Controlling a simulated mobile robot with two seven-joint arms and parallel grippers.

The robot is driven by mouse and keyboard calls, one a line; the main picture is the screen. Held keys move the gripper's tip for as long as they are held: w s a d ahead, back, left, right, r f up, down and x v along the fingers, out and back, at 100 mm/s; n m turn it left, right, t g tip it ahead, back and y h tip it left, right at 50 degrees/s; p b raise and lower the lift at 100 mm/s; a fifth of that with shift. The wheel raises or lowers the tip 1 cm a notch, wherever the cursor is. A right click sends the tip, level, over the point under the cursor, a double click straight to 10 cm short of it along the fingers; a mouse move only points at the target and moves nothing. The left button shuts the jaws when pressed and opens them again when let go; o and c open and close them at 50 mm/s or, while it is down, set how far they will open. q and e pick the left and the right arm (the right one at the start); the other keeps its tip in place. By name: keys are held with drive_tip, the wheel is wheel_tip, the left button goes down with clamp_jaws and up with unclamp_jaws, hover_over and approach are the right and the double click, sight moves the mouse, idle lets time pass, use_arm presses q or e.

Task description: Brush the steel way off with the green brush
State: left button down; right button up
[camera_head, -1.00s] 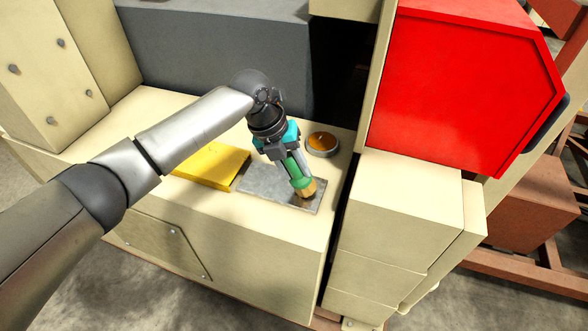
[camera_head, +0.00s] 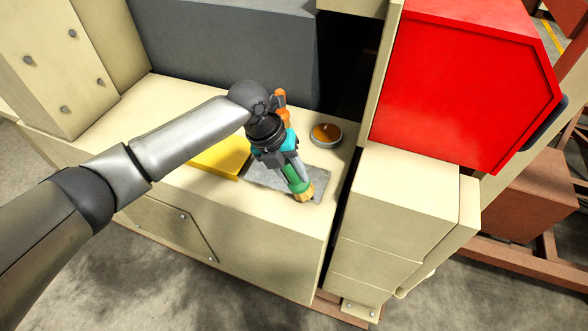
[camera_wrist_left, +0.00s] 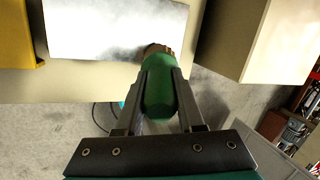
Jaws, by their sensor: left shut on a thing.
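The steel way (camera_head: 258,177) is a flat grey plate on the cream bench top. It also shows in the left wrist view (camera_wrist_left: 100,28), pale with dark smudges near the brush. My left gripper (camera_head: 294,170) is shut on the green brush (camera_head: 297,184), whose tan bristles point down at the right part of the plate, by its front edge. In the left wrist view the green handle (camera_wrist_left: 158,92) sits between the fingers, and the bristles overlap the plate's edge. Whether they touch it I cannot tell. My right gripper is not in view.
A yellow block (camera_head: 222,157) lies left of the plate. A round tin with amber contents (camera_head: 326,134) stands behind its right end. An orange object (camera_head: 283,116) shows partly behind my gripper. A grey housing (camera_head: 220,50) rises behind; a red cover (camera_head: 460,85) is at right.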

use_arm(q)
wheel_tip(320, 180, up, 6)
drive_tip(key=p, duration=0.4)
drive_tip(key=shift+w+f, duration=0.15)
drive_tip(key=shift+f, duration=0.05)
drive_tip(key=shift+r, duration=1.5)
drive_tip(key=shift+f, duration=0.1)
